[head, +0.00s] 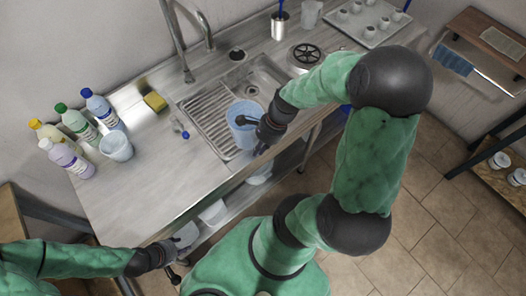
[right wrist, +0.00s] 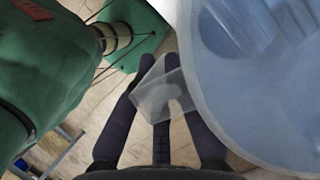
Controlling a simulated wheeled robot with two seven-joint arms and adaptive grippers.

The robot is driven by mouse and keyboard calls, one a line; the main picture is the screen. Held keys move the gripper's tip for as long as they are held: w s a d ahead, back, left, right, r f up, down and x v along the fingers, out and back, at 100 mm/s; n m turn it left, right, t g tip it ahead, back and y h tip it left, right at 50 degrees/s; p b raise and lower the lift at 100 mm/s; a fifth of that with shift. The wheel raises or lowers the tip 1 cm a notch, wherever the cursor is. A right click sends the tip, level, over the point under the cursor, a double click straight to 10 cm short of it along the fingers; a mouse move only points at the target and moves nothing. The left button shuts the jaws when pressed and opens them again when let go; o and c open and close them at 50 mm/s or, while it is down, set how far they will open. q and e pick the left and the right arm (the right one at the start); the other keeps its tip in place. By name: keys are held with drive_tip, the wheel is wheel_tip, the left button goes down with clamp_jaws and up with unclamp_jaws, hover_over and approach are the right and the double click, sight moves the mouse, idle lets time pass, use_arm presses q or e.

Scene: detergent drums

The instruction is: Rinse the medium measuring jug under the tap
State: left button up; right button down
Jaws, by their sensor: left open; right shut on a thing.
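A translucent measuring jug (head: 241,135), tinted blue inside, is held over the front of the sink's drainboard side. My right gripper (head: 252,121) is shut on its handle from the right. In the right wrist view the clear handle (right wrist: 160,95) sits between the dark fingers, and the jug's pale blue body (right wrist: 265,80) fills the right side. The tap (head: 193,48) stands behind the sink (head: 262,75), with its spout apart from the jug. My left gripper (head: 172,262) is open and empty, low by the counter's front left edge.
A second bluish jug (head: 116,147) stands by several bottles (head: 75,122) at the counter's left. A yellow sponge (head: 155,101) and a small blue-capped item (head: 180,129) lie left of the drainboard (head: 208,110). A clear jug (head: 310,15) stands at the back right.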

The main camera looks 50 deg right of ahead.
sight(235, 124)
drive_tip(key=w+b, duration=0.1)
drive_tip(key=w, duration=0.2)
drive_tip(key=w+f+b, duration=0.1)
drive_tip(key=w, duration=0.1)
drive_tip(key=w+d+f+b, duration=0.1)
drive_tip(key=w, duration=0.2)
drive_tip(key=shift+w+f, duration=0.15)
drive_tip(key=shift+w, duration=0.15)
drive_tip(key=shift+w+d+f, duration=0.15)
drive_tip(key=shift+w+f, duration=0.05)
drive_tip(key=shift+w, duration=1.1)
drive_tip(key=shift+w+d+f, duration=0.15)
drive_tip(key=shift+w, duration=1.15)
drive_tip(key=shift+f, duration=0.6)
drive_tip(key=c, duration=1.2)
unclamp_jaws()
drive_tip(key=shift+c, duration=0.2)
